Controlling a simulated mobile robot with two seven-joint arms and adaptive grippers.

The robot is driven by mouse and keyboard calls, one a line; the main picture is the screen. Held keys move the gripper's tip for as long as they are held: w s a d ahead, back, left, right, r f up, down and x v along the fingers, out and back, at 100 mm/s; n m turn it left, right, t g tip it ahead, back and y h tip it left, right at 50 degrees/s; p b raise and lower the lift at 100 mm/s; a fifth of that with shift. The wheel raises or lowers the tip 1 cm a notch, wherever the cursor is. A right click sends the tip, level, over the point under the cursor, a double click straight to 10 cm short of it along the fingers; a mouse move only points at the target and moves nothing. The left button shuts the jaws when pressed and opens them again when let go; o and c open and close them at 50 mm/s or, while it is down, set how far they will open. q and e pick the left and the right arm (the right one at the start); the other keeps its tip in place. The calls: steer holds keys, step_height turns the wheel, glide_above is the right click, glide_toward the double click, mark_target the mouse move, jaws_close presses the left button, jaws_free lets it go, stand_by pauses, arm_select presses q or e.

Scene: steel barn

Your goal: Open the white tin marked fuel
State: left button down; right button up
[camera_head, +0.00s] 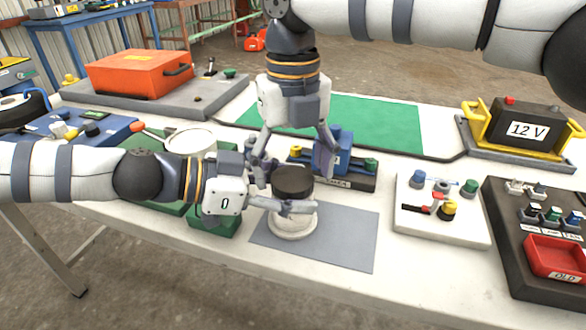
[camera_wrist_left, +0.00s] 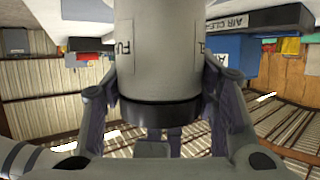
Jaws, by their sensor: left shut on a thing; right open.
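The white tin (camera_head: 292,223) stands upright on a grey mat, and its black lid (camera_head: 292,181) is on top. In the left wrist view the tin (camera_wrist_left: 165,60) appears upside down, with part of its "FU" lettering showing and the black lid (camera_wrist_left: 160,113) below. My left gripper (camera_head: 290,196) comes in from the left and is shut on the tin, its fingers on either side just under the lid. My right gripper (camera_head: 293,162) points down from above, open, its fingers spread to either side above the lid. The far side of the tin is hidden.
The grey mat (camera_head: 345,238) has free room on its right. A blue device (camera_head: 335,150) stands close behind the tin. A white board with knobs (camera_head: 440,225) and a black tray (camera_head: 510,260) lie to the right. A green box (camera_head: 212,222) sits under my left arm.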

step_height(320, 180, up, 4)
steer(key=shift+f, duration=0.1)
arm_select(q)
steer(key=c, duration=0.6)
jaws_free()
steer(key=shift+o, duration=0.2)
